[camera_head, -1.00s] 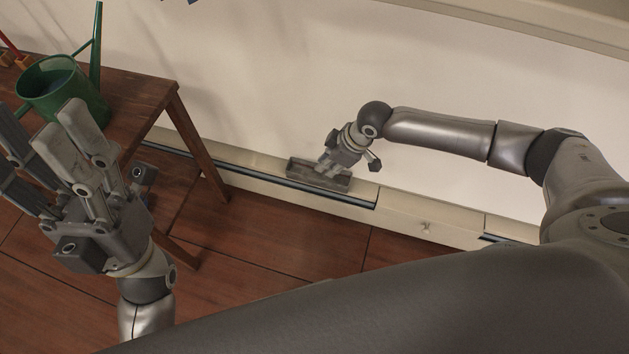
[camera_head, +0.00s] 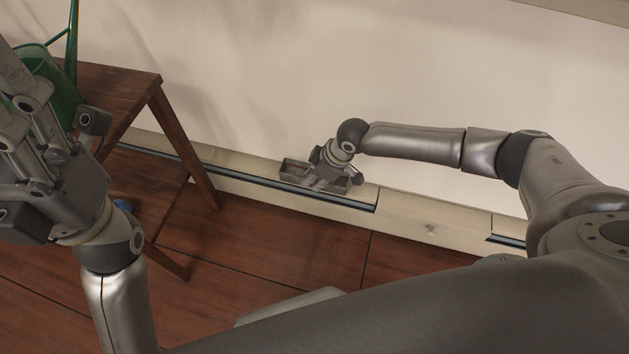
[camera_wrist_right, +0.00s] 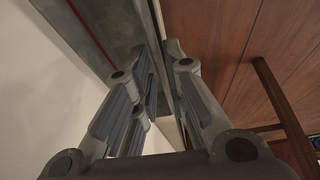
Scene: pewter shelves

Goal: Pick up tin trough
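The tin trough (camera_head: 295,169) is a small grey open box on the pale ledge along the wall in the head view. Its grey inside and a red line show at the upper left of the right wrist view (camera_wrist_right: 105,35). My right gripper (camera_head: 322,184) is down at the trough, its fingers over the near right part. In the wrist view its fingers (camera_wrist_right: 164,60) stand on both sides of the trough's edge with little gap; firm contact cannot be told. My left gripper (camera_head: 22,95) is at the left edge, partly cut off, its fingers apart with nothing visible between them.
A brown wooden table (camera_head: 125,88) stands at the left with a green watering can (camera_head: 62,95) on it, partly behind my left gripper. The ledge (camera_head: 400,210) runs along the wall with a dark slot in it. The wooden floor (camera_head: 270,245) is clear in the middle.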

